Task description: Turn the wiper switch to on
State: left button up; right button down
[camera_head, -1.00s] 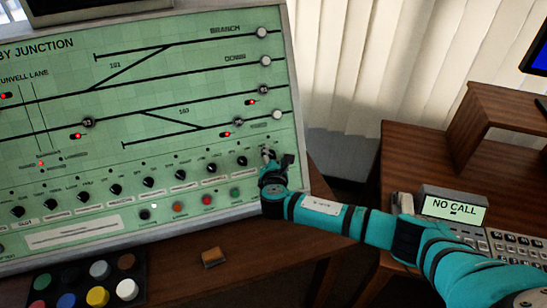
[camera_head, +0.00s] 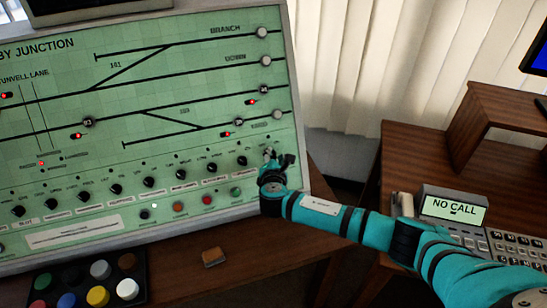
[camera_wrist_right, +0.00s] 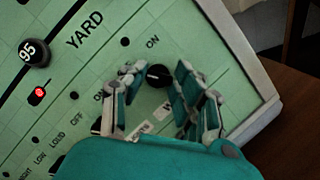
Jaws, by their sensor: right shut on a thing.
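The wiper switch is a small black rotary knob (camera_wrist_right: 158,75) on the green panel, with "ON" printed above it in the right wrist view. A label beside it is mostly hidden by a finger; only a "W" shows. My right gripper (camera_wrist_right: 160,84) is shut on this knob, with fingers on both sides of it. In the head view my right gripper (camera_head: 273,163) is at the panel's right end and covers the knob. I cannot tell which way the knob points. My left gripper is not in view.
The sloped green panel (camera_head: 190,100) carries a row of black knobs left of my gripper. A tray of coloured caps (camera_head: 88,284) and a small brown block (camera_head: 213,257) lie on the desk in front. A "NO CALL" display (camera_head: 453,204) stands on the right desk.

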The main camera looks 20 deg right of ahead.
jog(key=m+g, duration=0.1)
jog(key=m, duration=0.2)
jog(key=m+g+p, duration=0.1)
jog(key=m, duration=0.3)
jog(key=shift+r+g+p, duration=0.1)
jog(key=shift+g+p, duration=0.2)
jog(key=m+g+p, duration=0.1)
jog(key=m, duration=0.2)
jog(key=shift+m+g+y+p, duration=0.4)
jog(key=shift+m+p, duration=0.4)
jog(key=shift+m, duration=0.6)
jog(key=c, duration=1)
grip_release()
